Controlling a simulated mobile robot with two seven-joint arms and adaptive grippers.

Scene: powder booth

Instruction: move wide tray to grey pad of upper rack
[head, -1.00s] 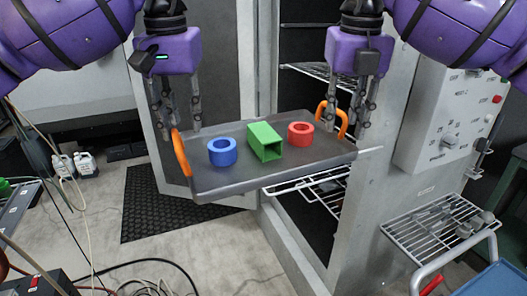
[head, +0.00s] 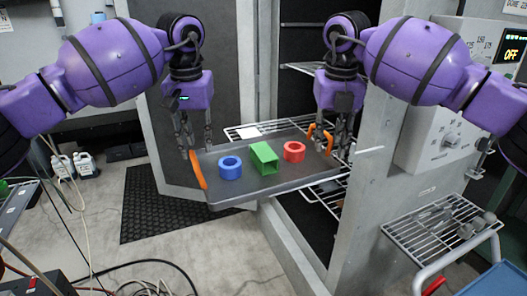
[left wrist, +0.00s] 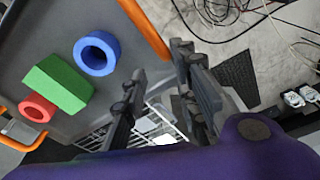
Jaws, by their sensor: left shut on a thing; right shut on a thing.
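The wide tray (head: 225,193) is dark grey with orange handles at its two ends. My left gripper (head: 196,153) is shut on the left orange handle (head: 198,171). My right gripper (head: 332,148) is shut on the right handle (head: 314,131). The tray is held in front of the open cabinet, over wire racks. A pale flat patch, possibly the pad, shows on the wire rack (head: 238,131) behind the tray; the tray hides much of this rack. The left wrist view shows the tray (left wrist: 60,15) and its parts.
Another wire shelf (head: 300,69) is higher inside the cabinet, and wire racks (head: 325,198) show below the tray. The control box (head: 440,135) and cabinet post are close right. The left floor has cables.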

